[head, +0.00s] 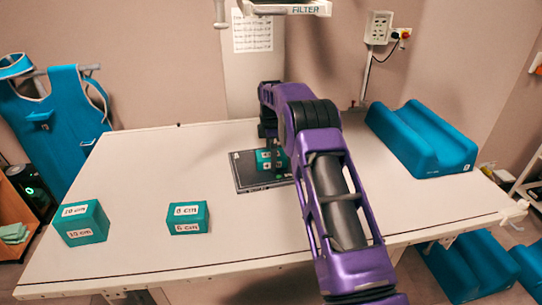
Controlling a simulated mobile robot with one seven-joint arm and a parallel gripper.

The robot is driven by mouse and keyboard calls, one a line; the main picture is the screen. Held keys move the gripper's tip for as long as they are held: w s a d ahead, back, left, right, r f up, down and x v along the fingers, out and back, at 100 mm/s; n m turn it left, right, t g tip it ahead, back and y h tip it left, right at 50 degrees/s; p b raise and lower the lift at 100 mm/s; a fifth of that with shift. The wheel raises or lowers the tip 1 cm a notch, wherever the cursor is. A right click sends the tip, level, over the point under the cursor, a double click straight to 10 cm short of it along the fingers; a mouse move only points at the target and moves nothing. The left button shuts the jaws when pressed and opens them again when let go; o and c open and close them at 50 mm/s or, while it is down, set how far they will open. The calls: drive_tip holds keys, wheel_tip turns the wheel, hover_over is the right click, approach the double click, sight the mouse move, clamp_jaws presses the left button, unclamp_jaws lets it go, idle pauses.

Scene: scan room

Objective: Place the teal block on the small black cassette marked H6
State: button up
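A small black cassette (246,182) lies flat on the white table near the back middle; no H6 mark can be read on it. A teal block (262,156) with white labels is over the cassette and appears to rest on it. My gripper (271,158) is down at this block, with dark fingers in front of it. My arm hides part of the cassette's right side. Whether the fingers press on the block or stand apart cannot be told.
Two more labelled teal blocks stand on the table, a larger one (80,222) at front left and a smaller one (188,218) at front middle. A long teal cushion (420,138) lies at back right. The white table (140,170) is clear at left and between the blocks.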

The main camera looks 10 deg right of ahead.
drive_tip(key=shift+r, duration=0.15)
wheel_tip(320, 180, up, 12)
idle(0.6)
